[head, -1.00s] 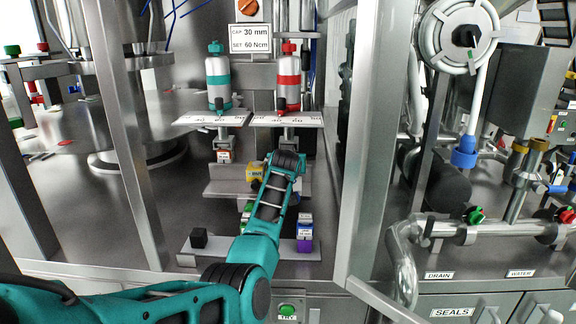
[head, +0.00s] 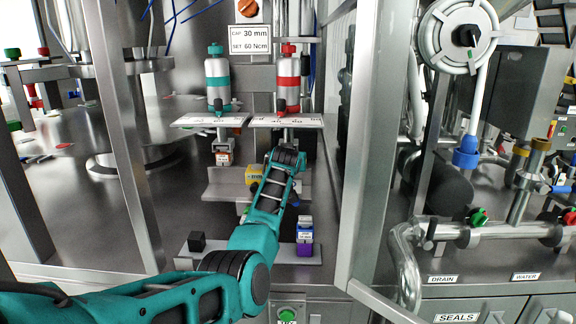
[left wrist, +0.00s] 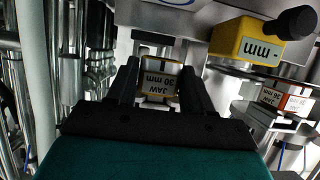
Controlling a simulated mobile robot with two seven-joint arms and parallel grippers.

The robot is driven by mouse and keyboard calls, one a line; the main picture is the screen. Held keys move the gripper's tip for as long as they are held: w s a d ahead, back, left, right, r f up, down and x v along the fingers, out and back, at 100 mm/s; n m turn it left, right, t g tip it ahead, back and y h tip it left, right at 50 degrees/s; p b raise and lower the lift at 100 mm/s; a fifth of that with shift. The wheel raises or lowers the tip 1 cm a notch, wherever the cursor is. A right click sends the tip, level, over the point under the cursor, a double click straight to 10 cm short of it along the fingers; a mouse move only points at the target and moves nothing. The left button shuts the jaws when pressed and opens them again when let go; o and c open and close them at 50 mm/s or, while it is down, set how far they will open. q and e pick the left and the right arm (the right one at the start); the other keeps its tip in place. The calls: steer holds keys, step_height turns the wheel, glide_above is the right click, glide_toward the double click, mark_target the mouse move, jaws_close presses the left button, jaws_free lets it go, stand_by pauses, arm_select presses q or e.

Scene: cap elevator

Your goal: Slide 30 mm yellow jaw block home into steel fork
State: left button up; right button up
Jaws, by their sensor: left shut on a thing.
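My left gripper (left wrist: 158,88) is shut on the yellow jaw block (left wrist: 160,80), whose label reads JAW 30 mm. The block sits between the two black fingers. In the head view my left wrist hides the fingertips and the held block. The wrist stands just below the steel fork (head: 288,134) under the right-hand scale plate. How far the block is into the fork cannot be told. My right gripper is not in view.
Another yellow block (head: 254,176) with a black knob lies on the grey ledge (head: 226,188), close beside the gripper. An orange-labelled jaw block (head: 224,158) sits under the left scale plate. A black cube (head: 197,241) and a purple-and-white block (head: 305,236) stand on the lower shelf.

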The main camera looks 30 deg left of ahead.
arm_select(q)
steer(key=shift+r, duration=0.1)
steer(key=o, duration=1.3)
steer(key=shift+s+d+r+p, duration=0.2)
steer(key=shift+s+p, duration=0.1)
steer(key=shift+p, duration=0.65)
steer(key=p+v, duration=0.6)
steer(key=shift+s+f, duration=0.15)
